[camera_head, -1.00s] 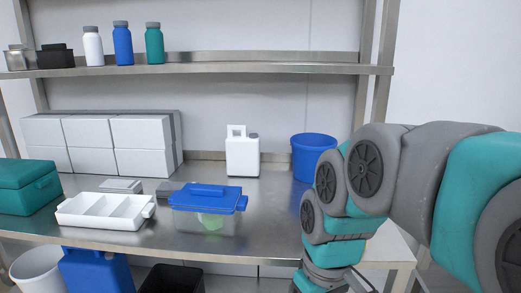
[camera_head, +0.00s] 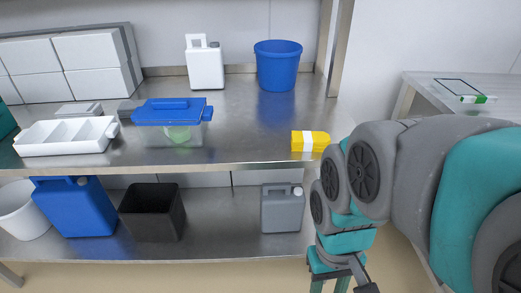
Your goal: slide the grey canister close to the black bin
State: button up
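The grey canister (camera_head: 282,208) stands upright on the lower shelf, right of centre. The black bin (camera_head: 152,212) stands on the same shelf to its left, with a wide bare gap between them. My gripper (camera_head: 330,286) points down at the bottom edge, right of the canister and apart from it. Its fingertips are cut off by the frame, so I cannot tell whether it is open or shut.
A blue canister (camera_head: 74,207) and a white bin (camera_head: 22,208) stand left of the black bin. The upper worktop (camera_head: 240,130) overhangs the lower shelf (camera_head: 222,228) and carries a yellow packet (camera_head: 310,141), a blue-lidded box (camera_head: 172,135) and a blue bucket (camera_head: 277,66).

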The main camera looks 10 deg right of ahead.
aim_at(282, 204)
jog(key=k+l+u, duration=0.25)
jog(key=l+u, duration=0.25)
jog(key=k+l+u, duration=0.25)
jog(key=u, duration=0.2)
